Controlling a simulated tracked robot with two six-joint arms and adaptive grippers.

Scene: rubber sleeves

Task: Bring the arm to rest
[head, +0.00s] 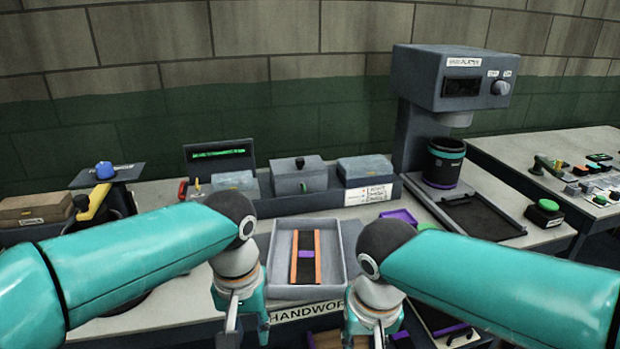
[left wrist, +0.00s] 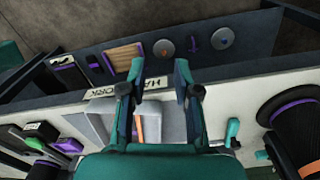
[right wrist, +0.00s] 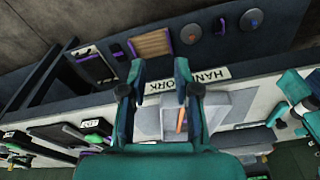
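Both teal arms reach in over the front of the bench. My left gripper (head: 246,318) points down at the front edge, left of the grey tray (head: 277,262). In the left wrist view its two fingers (left wrist: 158,78) stand apart with nothing between them. My right gripper (head: 370,328) points down at the front edge, right of the tray. In the right wrist view its fingers (right wrist: 160,78) are also apart and empty. The fingertips are partly cut off at the bottom of the head view.
The tray holds a dark strip with orange edges and a purple band (head: 306,254). A grey machine (head: 440,85) with a dark cup (head: 443,163) stands at the back right. A green button (head: 547,208) sits at right. Grey boxes (head: 299,178) line the back.

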